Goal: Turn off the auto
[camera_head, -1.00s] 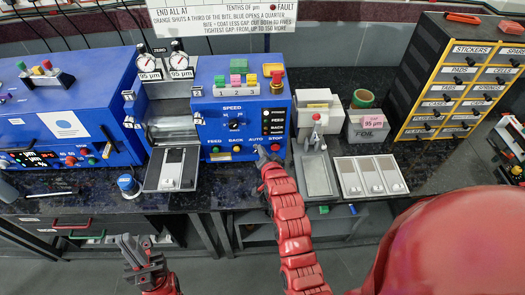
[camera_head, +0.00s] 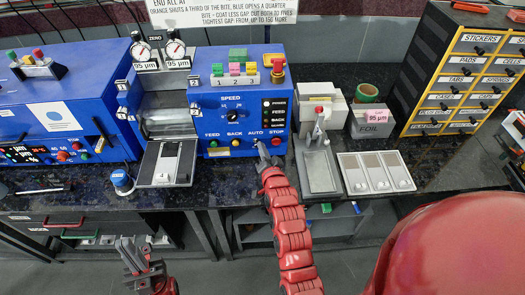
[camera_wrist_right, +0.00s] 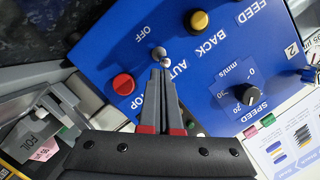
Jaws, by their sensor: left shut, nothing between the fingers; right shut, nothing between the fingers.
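The blue machine's control panel (camera_head: 240,105) stands mid-counter. Its AUTO toggle switch (camera_wrist_right: 159,54) is a small silver lever, between the OFF and AUTO labels in the right wrist view. I cannot tell its position for sure. My right gripper (camera_head: 260,147) is shut and empty, in front of the panel just below the AUTO label. In the wrist view its fingertips (camera_wrist_right: 161,68) are at the toggle, touching or almost touching it. My left gripper (camera_head: 132,252) is shut and empty, low in front of the counter, away from the panel.
The red STOP button (camera_wrist_right: 123,84) is close beside the toggle, and the yellow BACK button (camera_wrist_right: 199,20) is on its other side. A grey tray (camera_head: 168,165) juts out at the panel's left. A press (camera_head: 318,140) and a pale tray (camera_head: 375,174) stand right.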

